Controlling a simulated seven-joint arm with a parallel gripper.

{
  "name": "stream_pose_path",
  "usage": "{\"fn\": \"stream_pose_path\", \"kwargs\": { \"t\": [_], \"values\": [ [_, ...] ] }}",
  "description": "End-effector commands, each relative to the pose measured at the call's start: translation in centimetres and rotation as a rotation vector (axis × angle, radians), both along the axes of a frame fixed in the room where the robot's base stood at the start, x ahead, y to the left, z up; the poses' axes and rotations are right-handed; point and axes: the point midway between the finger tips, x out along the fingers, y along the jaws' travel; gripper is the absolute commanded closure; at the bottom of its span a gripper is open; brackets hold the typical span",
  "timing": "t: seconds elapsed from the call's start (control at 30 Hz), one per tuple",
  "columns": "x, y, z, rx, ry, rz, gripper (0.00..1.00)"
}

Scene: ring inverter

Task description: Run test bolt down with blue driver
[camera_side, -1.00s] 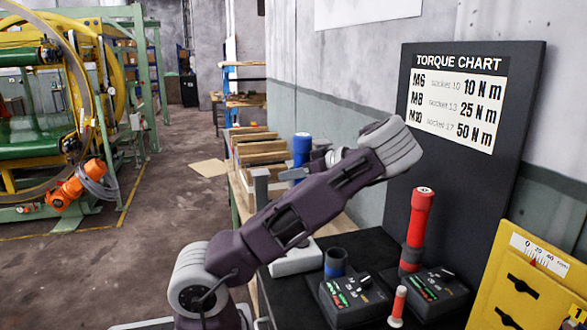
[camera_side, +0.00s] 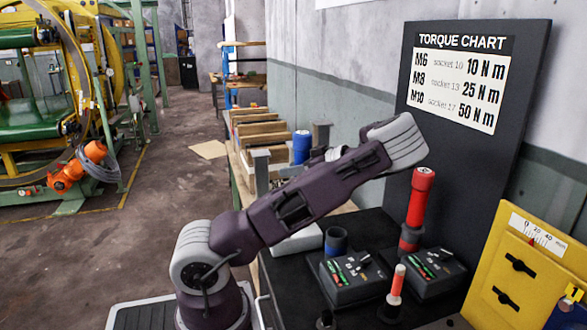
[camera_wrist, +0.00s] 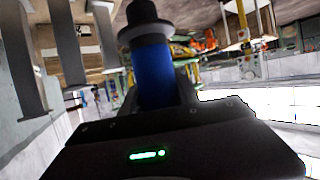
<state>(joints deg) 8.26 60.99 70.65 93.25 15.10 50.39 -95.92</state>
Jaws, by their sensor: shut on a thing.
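The blue driver (camera_side: 301,147) stands upright beyond my arm in the side view, near grey posts. In the wrist view, the blue driver (camera_wrist: 154,72) rises in front of the camera with a dark collar and cap. My gripper (camera_wrist: 158,92) is shut on it; a grey finger shows at its right side. In the side view my forearm and wrist hide the fingers and the driver's lower end. I cannot make out the test bolt in either view.
A red driver (camera_side: 419,205) stands upright by two dark control boxes (camera_side: 353,279), near an open blue-and-dark cup (camera_side: 336,241). The torque chart board (camera_side: 475,110) and a yellow gauge panel (camera_side: 530,270) stand at right. Grey posts (camera_side: 261,172) flank the driver.

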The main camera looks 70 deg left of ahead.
Motion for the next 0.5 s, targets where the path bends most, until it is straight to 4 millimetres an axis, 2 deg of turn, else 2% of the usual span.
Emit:
{"fn": "stream_pose_path", "kwargs": {
  "t": [0.5],
  "values": [
    [-0.01, 0.04, -0.56, 0.001, 0.0, 0.0, 1.0]
  ]
}}
